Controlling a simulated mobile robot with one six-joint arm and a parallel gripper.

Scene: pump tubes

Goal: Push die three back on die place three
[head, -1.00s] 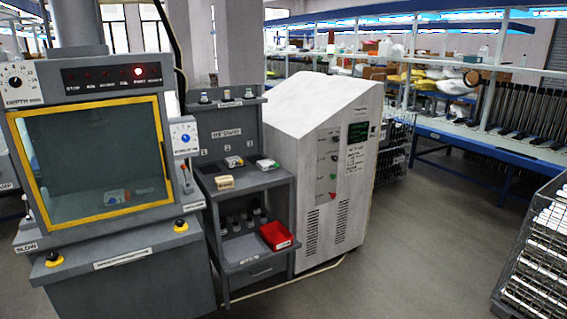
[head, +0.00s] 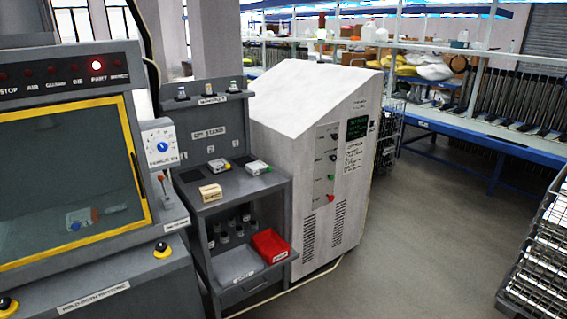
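The die stand (head: 232,184) is a grey bench with a labelled back panel, in the middle left of the head view. Two small grey-and-white blocks that look like dies rest on its top. One is a left block (head: 218,165) with a yellowish part; the other is a right block (head: 256,168) with some green, near the right side. A dark bare patch (head: 187,175) lies left of them. The numbers are too small to read, so I cannot tell which block is die three or which spot is die place three. My gripper is not in view.
A tan block (head: 210,192) sits at the bench's front edge. Below are a red bin (head: 270,245) and several small dark-and-white items. A yellow-framed machine (head: 75,180) stands left, a white cabinet (head: 305,150) right. Open floor (head: 430,240) lies farther right, before a wire rack (head: 540,245).

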